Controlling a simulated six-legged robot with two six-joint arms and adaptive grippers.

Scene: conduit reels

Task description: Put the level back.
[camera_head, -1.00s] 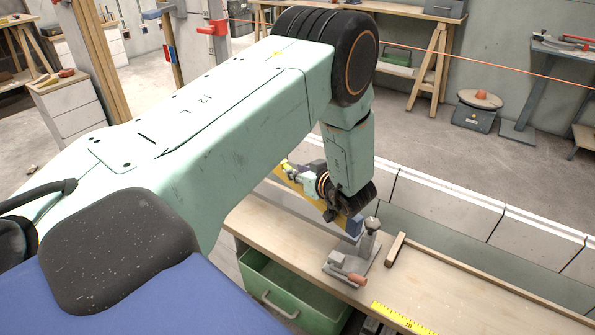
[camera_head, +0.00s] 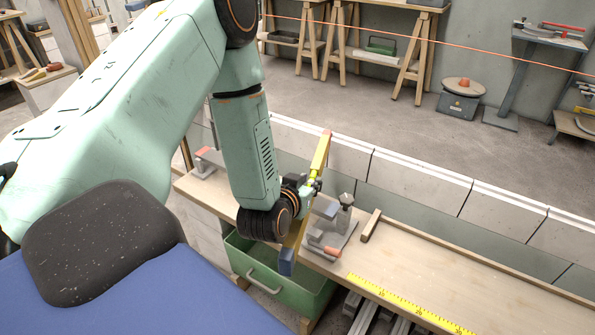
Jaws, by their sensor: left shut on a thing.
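The level is a long yellow bar (camera_head: 321,156) with a reddish far end and a dark blue near end (camera_head: 287,262). My left gripper (camera_head: 306,192) is shut on the level around its middle, and my wrist covers part of it. The level is held above the left part of the wooden bench (camera_head: 430,262), its near end over the front edge by the green bin. My right gripper is not in view.
A grey clamp-like fixture (camera_head: 335,238) with a knob and red handle stands close right of the level. A wooden block (camera_head: 371,225) and yellow ruler (camera_head: 410,305) lie on the bench. A green bin (camera_head: 305,290) is below. The bench's right part is clear.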

